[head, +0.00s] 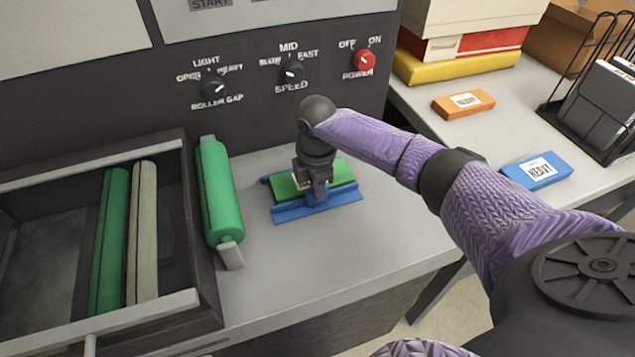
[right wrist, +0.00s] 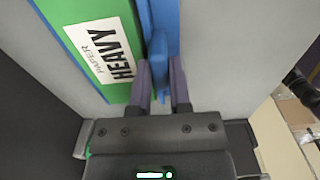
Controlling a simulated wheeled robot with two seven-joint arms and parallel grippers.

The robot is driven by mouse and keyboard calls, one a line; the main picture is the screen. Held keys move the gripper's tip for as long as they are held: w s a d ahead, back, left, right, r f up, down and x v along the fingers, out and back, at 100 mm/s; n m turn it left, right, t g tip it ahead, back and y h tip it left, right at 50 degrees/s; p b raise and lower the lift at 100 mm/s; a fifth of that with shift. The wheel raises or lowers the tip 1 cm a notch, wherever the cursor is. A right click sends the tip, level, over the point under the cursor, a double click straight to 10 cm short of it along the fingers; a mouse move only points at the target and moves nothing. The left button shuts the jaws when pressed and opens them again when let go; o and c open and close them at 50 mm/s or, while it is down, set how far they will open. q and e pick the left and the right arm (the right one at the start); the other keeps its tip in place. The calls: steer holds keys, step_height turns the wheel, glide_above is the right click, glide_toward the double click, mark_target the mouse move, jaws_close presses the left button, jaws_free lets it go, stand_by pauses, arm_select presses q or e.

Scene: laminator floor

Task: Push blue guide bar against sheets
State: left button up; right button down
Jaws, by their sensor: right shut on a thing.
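The blue guide bar (head: 345,197) lies on the grey machine top, along the near side of the green sheets (head: 284,187). The sheets carry a white label reading PAPER HEAVY (right wrist: 103,52) in the right wrist view and have a blue strip along their far edge. My right gripper (head: 318,192) points down and is shut on a raised part of the blue guide bar, which stands between its two fingers in the right wrist view (right wrist: 163,80). The bar is very close beside the sheets; I cannot tell whether they touch all along. My left gripper is not in view.
A green roller (head: 218,192) lies left of the sheets. An open drawer (head: 193,240) holds a green and a pale roller. Behind is a control panel with knobs and a red power switch (head: 365,61). Orange (head: 463,104) and blue (head: 537,171) packs lie on the right table.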

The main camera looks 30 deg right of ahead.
steer(key=shift+w+r, duration=0.15)
steer(key=c, duration=0.6)
jaws_free()
steer(key=shift+w, duration=0.2)
steer(key=shift+o, duration=0.2)
steer(key=shift+s, duration=0.1)
step_height(320, 180, up, 10)
steer(key=p, duration=0.3)
